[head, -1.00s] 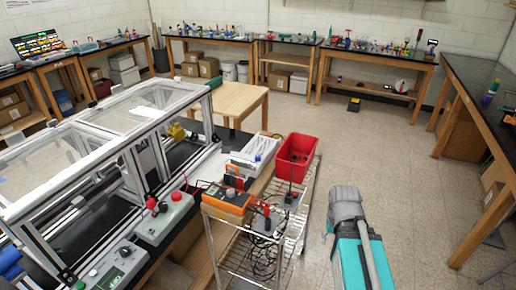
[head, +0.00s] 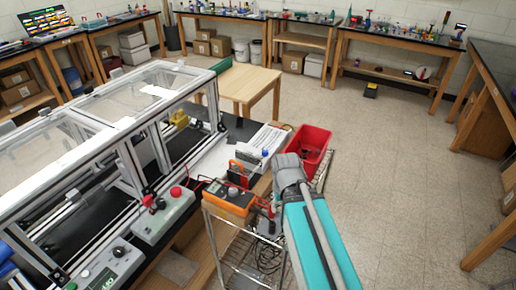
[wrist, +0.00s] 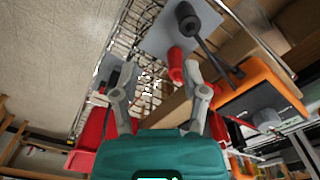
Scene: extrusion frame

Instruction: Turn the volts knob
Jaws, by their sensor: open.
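An orange meter (head: 229,197) lies on the wire cart, with a dark round knob (head: 233,193) on its face. In the wrist view the orange meter (wrist: 258,92) is at the right, with a grey round knob (wrist: 266,117). No label is readable, so I cannot tell which knob is marked volts. My gripper (wrist: 160,72) is open and empty, with its fingers spread above the cart and left of the meter. A red post (wrist: 176,66) and a black post (wrist: 187,18) are near its fingertips. In the head view my arm hides the gripper's fingers.
A red bin (head: 316,145) stands on the wire cart (head: 228,243) behind my arm. A grey control box with a red button (head: 176,192) and another with a display (head: 108,278) sit by the extrusion frame (head: 133,152). Cables hang through the cart. Open floor lies to the right.

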